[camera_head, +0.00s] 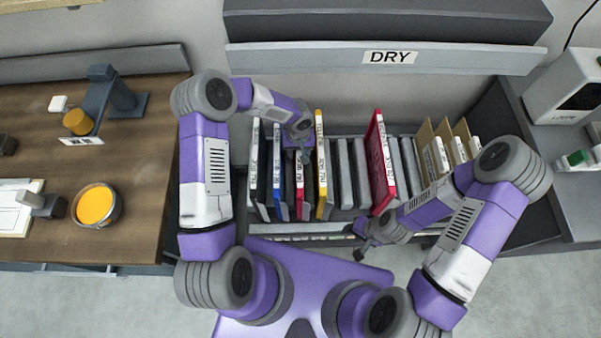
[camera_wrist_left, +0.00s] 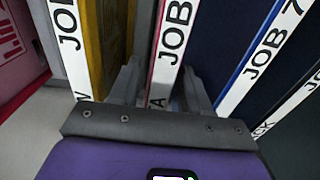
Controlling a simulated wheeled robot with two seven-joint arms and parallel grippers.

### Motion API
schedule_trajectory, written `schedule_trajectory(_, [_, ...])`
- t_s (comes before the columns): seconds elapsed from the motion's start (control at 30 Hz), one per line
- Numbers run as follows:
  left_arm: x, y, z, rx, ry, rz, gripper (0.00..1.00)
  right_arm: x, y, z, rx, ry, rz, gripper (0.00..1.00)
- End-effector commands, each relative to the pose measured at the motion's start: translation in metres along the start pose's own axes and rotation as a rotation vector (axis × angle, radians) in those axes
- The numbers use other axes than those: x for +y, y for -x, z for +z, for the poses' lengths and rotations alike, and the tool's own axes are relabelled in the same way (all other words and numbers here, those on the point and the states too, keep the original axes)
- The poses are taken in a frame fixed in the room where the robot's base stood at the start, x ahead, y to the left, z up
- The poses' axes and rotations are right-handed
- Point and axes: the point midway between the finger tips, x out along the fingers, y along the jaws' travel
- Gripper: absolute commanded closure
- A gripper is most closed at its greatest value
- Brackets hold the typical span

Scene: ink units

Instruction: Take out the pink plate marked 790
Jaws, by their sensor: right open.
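A pink-edged plate (camera_head: 299,180) with a white label stands in the rack between a blue and a yellow plate. It also shows in the left wrist view (camera_wrist_left: 166,50), where its label reads "JOB"; its number is hidden. My left gripper (camera_head: 303,155) is over its top edge. In the left wrist view its fingers (camera_wrist_left: 165,88) stand on either side of this plate, with a gap visible on the left. A second pink-red plate (camera_head: 378,165) stands further right, its number too small to read. My right gripper (camera_head: 360,242) is open and empty before the rack.
A black plate (camera_head: 253,165), blue plate (camera_head: 277,170) and yellow plate (camera_head: 321,165) stand close by. Grey dividers (camera_head: 345,170) and tan boards (camera_head: 430,150) fill the right. A shelf marked DRY (camera_head: 480,58) overhangs behind. A wooden bench (camera_head: 140,215) is left.

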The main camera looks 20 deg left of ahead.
Motion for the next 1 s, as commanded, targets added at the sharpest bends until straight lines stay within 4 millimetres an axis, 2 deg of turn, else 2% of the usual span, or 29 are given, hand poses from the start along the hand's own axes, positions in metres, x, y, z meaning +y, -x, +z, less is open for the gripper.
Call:
schedule_trajectory(0.03, [0.000,0.000,0.000,0.000,0.000,0.000,0.61,0.000,0.000,0.000,0.000,0.000,0.000,0.57])
schedule_trajectory(0.3, [0.000,0.000,0.000,0.000,0.000,0.000,1.00,0.000,0.000,0.000,0.000,0.000,0.000,0.57])
schedule_trajectory(0.53, [0.000,0.008,-0.001,0.002,-0.001,0.000,1.00,-0.002,0.004,0.000,0.000,0.000,0.000,0.57])
schedule_trajectory(1.0, [0.000,0.066,-0.001,0.003,0.000,0.001,1.00,-0.013,0.034,0.002,0.000,0.000,0.000,0.57])
